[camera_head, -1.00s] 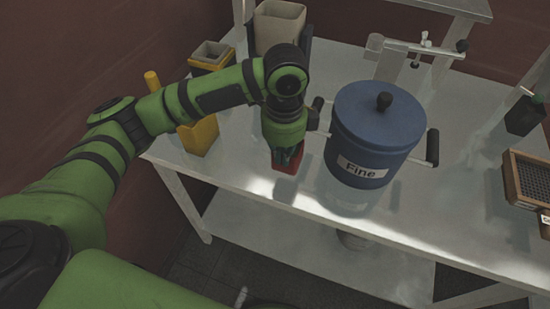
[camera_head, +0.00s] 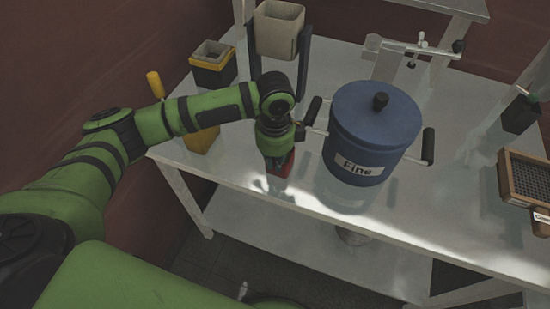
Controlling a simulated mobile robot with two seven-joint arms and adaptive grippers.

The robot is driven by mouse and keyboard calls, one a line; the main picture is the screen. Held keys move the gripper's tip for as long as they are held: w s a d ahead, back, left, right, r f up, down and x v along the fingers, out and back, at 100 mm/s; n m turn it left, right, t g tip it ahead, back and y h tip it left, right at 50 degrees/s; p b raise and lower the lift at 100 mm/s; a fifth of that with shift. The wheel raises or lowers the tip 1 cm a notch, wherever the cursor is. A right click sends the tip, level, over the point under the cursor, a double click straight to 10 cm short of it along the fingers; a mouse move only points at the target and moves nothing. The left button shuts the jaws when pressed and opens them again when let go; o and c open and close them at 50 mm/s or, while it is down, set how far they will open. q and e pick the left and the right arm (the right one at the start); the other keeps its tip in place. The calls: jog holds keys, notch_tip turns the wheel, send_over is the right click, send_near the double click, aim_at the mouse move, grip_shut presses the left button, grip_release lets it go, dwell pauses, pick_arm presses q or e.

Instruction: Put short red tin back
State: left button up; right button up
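The short red tin (camera_head: 287,167) is small and red, near the front edge of the white table, left of the blue pot. My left gripper (camera_head: 276,168) points down at the tin from above. The hand covers much of the tin, and I cannot tell whether the fingers are closed on it, around it or just over it. My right gripper does not show.
The blue pot marked "Fine" (camera_head: 372,125) stands close on the right, its left handle near my wrist. A beige bin (camera_head: 279,30), a yellow-black container (camera_head: 213,68) and a yellow object (camera_head: 200,140) stand behind and left. A sieve box (camera_head: 525,180) is far right. The table (camera_head: 440,200) is clear right of the pot.

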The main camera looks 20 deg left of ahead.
pick_arm(q)
jog(key=shift+o, duration=0.4)
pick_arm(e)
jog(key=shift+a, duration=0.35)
pick_arm(q)
jog(key=shift+r, duration=0.2)
notch_tip(320, 180, up, 12)
jog(key=b, duration=0.2)
jog(key=shift+b, duration=0.4)
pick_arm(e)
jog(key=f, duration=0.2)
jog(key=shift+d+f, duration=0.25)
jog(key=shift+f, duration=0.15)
